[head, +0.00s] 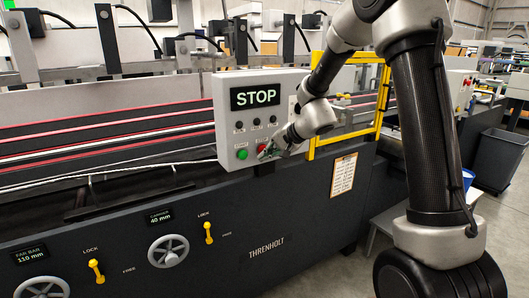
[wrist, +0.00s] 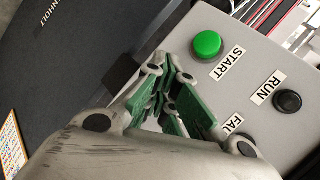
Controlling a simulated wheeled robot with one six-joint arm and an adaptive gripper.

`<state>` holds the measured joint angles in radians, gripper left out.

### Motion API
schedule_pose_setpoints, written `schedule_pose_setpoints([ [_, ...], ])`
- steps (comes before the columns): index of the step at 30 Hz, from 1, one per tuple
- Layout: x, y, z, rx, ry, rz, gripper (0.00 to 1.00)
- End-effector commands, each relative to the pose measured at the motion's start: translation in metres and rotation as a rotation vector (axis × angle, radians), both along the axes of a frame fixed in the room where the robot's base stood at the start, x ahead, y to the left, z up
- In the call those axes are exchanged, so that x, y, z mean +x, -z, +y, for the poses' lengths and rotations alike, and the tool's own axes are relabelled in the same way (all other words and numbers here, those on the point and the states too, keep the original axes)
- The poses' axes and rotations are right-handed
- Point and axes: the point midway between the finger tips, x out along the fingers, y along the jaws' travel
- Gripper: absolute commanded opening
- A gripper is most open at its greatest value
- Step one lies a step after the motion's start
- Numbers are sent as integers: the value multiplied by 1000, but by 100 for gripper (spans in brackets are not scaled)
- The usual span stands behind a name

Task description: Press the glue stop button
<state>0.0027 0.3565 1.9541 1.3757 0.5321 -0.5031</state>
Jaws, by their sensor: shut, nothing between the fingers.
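A grey control box (head: 226,110) carries a lit display (head: 255,96) reading STOP. On its lower face are a green button (head: 242,154) and a red button (head: 262,147); their labels are too small to read in the head view. My gripper (head: 266,154) is shut and empty, with its fingertips at the red button, partly overlapping it. I cannot tell whether they touch. In the wrist view the green button (wrist: 207,44), labelled START, is beside the green-padded fingers (wrist: 165,90). The red button is not visible there, and the gripper covers part of the panel.
Several black knobs or lamps (head: 256,122) sit above the buttons; one, labelled RUN (wrist: 287,102), shows in the wrist view. A yellow guard frame (head: 311,130) stands right of the box. Yellow levers (head: 209,233) and handwheels (head: 168,251) project from the machine front (head: 290,215).

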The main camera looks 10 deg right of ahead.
Motion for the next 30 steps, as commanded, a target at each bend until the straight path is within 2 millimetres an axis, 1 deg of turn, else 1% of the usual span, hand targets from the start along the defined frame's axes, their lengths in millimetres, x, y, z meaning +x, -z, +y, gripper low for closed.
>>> schedule_pose_setpoints([
  [13, 1, 0, 0, 0, 0, 0, 0],
  [24, -15, 0, -5, 0, 0, 0, 0],
  [30, -17, 0, -5, 0, -1, 1, 0],
])
